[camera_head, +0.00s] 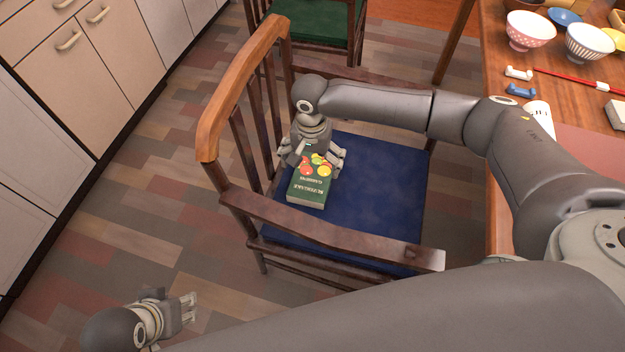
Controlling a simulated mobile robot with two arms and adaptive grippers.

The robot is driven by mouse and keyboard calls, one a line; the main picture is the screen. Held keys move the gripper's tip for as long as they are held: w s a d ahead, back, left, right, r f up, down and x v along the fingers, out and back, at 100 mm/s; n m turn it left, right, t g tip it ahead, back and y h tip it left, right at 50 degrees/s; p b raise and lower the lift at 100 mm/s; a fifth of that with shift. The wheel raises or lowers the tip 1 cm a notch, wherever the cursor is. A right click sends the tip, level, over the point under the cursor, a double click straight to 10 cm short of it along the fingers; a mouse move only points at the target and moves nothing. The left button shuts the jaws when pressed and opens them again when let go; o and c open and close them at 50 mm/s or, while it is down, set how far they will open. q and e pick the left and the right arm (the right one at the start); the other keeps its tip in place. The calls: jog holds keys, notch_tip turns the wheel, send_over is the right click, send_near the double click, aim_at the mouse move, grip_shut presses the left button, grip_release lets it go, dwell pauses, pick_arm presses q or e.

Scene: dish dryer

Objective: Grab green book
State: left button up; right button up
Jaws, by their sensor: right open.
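The green book (309,188) lies on the blue seat (375,205) of a wooden armchair, with pictures of vegetables on its cover. My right gripper (316,165) is directly over the far part of the book, its fingers open and pointing down on either side of it. Whether the fingers touch the book cannot be told. The gripper and wrist hide the book's far end. My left gripper (188,309) is at the lower left, over the floor and away from the chair. Its fingers look spread apart and empty.
The chair's wooden backrest (236,90) and near armrest (330,228) stand close around the book. A table (556,90) with bowls (530,30) and small items is at the upper right. Tiled floor between is clear.

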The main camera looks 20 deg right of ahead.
aim_at(312, 178)
jog(key=shift+f, duration=0.6)
notch_tip(312, 178, down, 5)
jog(key=shift+s+r+b, duration=0.1)
jog(key=shift+s+b, duration=0.05)
jog(key=shift+b, duration=1.1)
pick_arm(q)
jog(key=w+d+r+t+h, duration=0.1)
jog(key=w+d+r+t, duration=0.2)
jog(key=w, duration=0.7)
jog(key=t, duration=0.2)
jog(key=shift+d+r+t, duration=0.15)
jog(key=shift+r+t, duration=0.1)
jog(key=shift+t, duration=0.05)
jog(key=shift+w, duration=0.1)
pick_arm(e)
jog(key=c, duration=0.9)
